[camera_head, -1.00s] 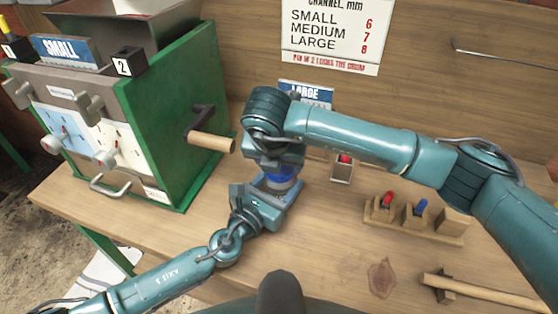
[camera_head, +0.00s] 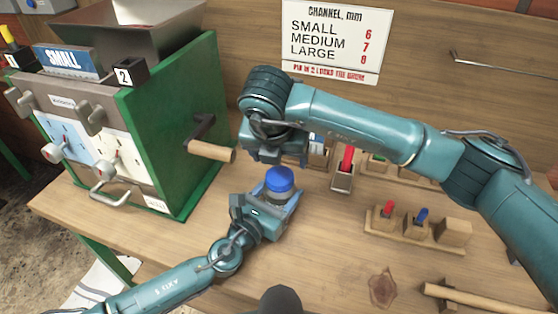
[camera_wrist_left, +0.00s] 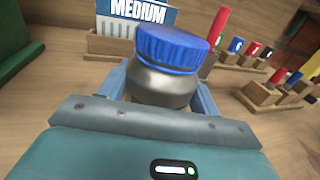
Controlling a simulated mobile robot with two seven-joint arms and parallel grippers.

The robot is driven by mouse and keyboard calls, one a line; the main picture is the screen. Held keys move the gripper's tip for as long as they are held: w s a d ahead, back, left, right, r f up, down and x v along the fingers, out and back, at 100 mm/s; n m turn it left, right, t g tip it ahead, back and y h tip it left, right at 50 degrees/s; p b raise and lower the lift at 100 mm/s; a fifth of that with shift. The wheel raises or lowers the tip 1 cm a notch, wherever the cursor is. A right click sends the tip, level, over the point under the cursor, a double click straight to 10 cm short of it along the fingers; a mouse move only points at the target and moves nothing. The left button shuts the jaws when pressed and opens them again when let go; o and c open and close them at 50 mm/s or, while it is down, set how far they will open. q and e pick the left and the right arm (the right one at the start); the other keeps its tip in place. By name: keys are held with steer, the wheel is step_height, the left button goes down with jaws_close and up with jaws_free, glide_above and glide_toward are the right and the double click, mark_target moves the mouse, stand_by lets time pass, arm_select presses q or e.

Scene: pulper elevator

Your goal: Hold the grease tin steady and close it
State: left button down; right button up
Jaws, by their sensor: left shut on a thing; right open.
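The grease tin (camera_head: 277,198) is a small grey metallic jar standing upright at mid-bench. Its blue lid (camera_head: 280,179) sits on its mouth; how tightly cannot be told. My left gripper (camera_head: 283,202) is shut around the tin's body from the front. In the left wrist view the tin's body (camera_wrist_left: 160,84) stands between the two fingers, with the blue lid (camera_wrist_left: 172,49) above them. My right gripper (camera_head: 276,158) is open, behind and above the lid and apart from it. Its fingers are mostly hidden by its own wrist.
A green machine (camera_head: 165,115) with a wooden crank handle (camera_head: 211,151) stands close on the left. Behind are a red pin in a wooden holder (camera_head: 342,180) and a MEDIUM card (camera_wrist_left: 137,14). A wooden rack (camera_head: 430,238) and a mallet (camera_head: 480,296) lie at right.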

steer(key=shift+c, duration=0.3)
steer(key=n, duration=0.4)
steer(key=shift+w+n+g, duration=0.1)
steer(key=shift+n+g, duration=0.2)
steer(key=shift+n, duration=0.1)
steer(key=n, duration=0.4)
steer(key=shift+r+g, duration=0.1)
steer(key=shift+g, duration=0.2)
steer(key=n, duration=0.4)
steer(key=shift+w+d+r+g, duration=0.1)
steer(key=shift+g, duration=0.2)
steer(key=n, duration=0.4)
steer(key=shift+r, duration=0.15)
steer(key=n, duration=0.4)
steer(key=n+g, duration=0.1)
steer(key=n, duration=0.1)
steer(key=shift+w+r, duration=0.1)
steer(key=shift+r, duration=0.2)
steer(key=n, duration=0.4)
steer(key=shift+r+g+y, duration=0.3)
steer(key=shift+g, duration=0.1)
steer(key=n, duration=0.3)
steer(key=shift+w+r+n, duration=0.1)
steer(key=shift+r+n, duration=0.15)
steer(key=shift+n, duration=0.15)
steer(key=n, duration=0.4)
steer(key=shift+r+g, duration=0.35)
steer(key=shift+g, duration=0.05)
